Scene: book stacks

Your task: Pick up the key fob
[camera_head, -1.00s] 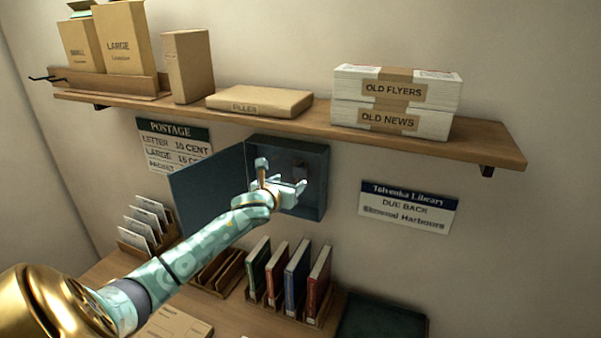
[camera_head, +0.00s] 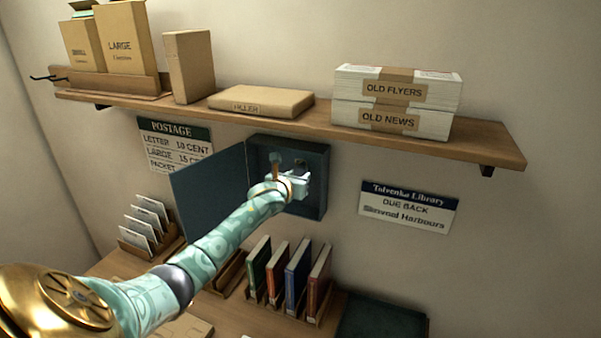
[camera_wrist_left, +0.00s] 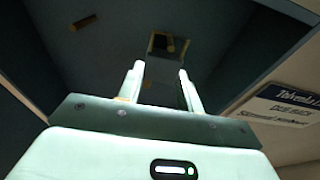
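A small dark tag that looks like the key fob (camera_wrist_left: 166,44) hangs at the back of the open wall cabinet (camera_head: 319,190). In the left wrist view it is just beyond my fingertips, a little above the gap between them. In the head view the fob is small and hard to make out. My left gripper (camera_head: 303,180) reaches into the cabinet opening; in the left wrist view its two fingers (camera_wrist_left: 161,72) stand apart with nothing between them. Whether the fingers touch the fob cannot be told. My right gripper is out of view.
The cabinet door (camera_head: 210,192) stands open to the left. A wooden shelf (camera_head: 480,146) with boxes and paper stacks runs above. Upright books (camera_head: 297,272) and a card rack (camera_head: 150,225) stand below. A bare peg (camera_wrist_left: 83,22) shows inside the cabinet.

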